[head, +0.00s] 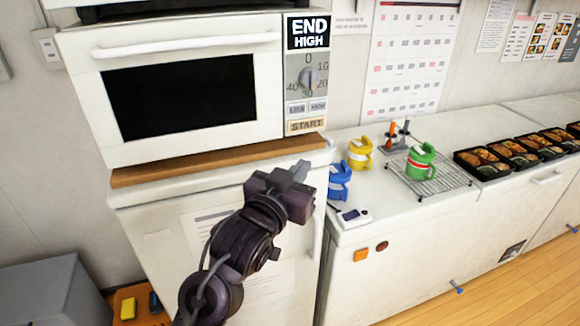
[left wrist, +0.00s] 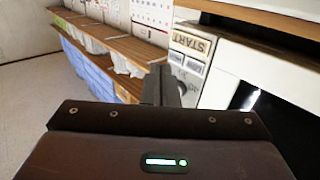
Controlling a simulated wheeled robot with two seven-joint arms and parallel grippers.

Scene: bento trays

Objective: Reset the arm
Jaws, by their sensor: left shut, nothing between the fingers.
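My left arm rises from the bottom of the head view. Its gripper (head: 299,171) is shut and empty, in front of the lower right corner of the white microwave (head: 190,50). The closed fingers also show in the left wrist view (left wrist: 162,85), with the microwave's START panel (left wrist: 192,42) to their right. The gripper appears apart from the microwave. My right gripper is in neither view.
The microwave stands on a wooden board (head: 220,162) atop a white cabinet (head: 150,215). A grey box (head: 45,290) stands lower left.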

